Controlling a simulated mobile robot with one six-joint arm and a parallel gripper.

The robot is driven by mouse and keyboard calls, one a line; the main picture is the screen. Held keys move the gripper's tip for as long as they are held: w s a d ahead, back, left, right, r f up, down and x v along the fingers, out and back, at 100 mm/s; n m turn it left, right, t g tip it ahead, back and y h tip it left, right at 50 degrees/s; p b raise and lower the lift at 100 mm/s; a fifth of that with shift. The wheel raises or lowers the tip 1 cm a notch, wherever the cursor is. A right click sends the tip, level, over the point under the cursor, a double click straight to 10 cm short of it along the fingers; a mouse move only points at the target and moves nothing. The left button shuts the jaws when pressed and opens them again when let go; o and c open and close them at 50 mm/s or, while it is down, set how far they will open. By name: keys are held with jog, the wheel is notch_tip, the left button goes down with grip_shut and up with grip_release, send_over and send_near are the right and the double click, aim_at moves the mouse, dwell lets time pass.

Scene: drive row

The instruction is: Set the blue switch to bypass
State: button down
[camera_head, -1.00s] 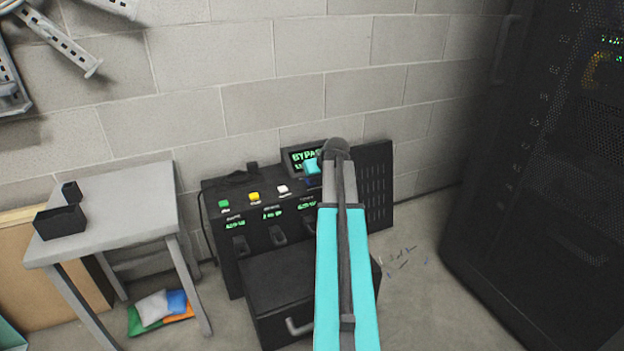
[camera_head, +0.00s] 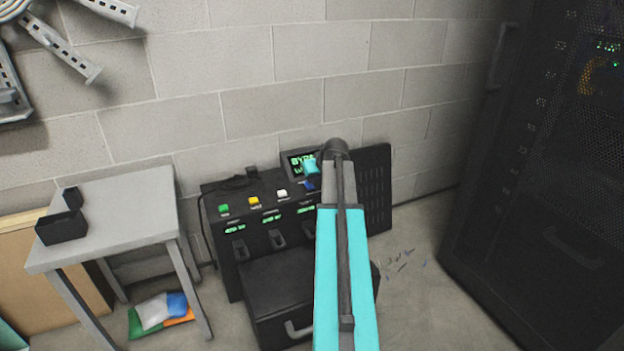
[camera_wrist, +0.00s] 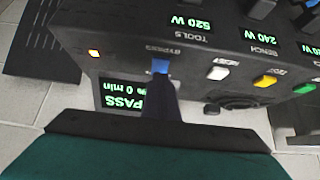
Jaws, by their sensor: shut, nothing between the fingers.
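The blue switch (camera_head: 309,185) sits at the right end of the row on top of the black power unit (camera_head: 222,257), below the small display. The wrist view shows it as a small blue block (camera_wrist: 160,66) beside the printed word BYPASS. My gripper (camera_wrist: 162,80) is shut and empty, with its dark fingertips right at the switch and covering part of it. I cannot tell if they touch. My arm hides the rest.
White (camera_head: 282,194), yellow (camera_head: 254,201) and green (camera_head: 224,209) buttons lie left of the switch. A grey table (camera_head: 120,208) stands left, a dark rack (camera_head: 560,190) right. A block wall is close behind.

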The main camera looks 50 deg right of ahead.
jog(key=p+v, duration=0.6)
jog(key=v, duration=0.6)
jog(key=shift+s+a+r, duration=0.15)
jog(key=shift+s+r, duration=0.1)
jog(key=shift+s, duration=0.05)
dwell(0.3)
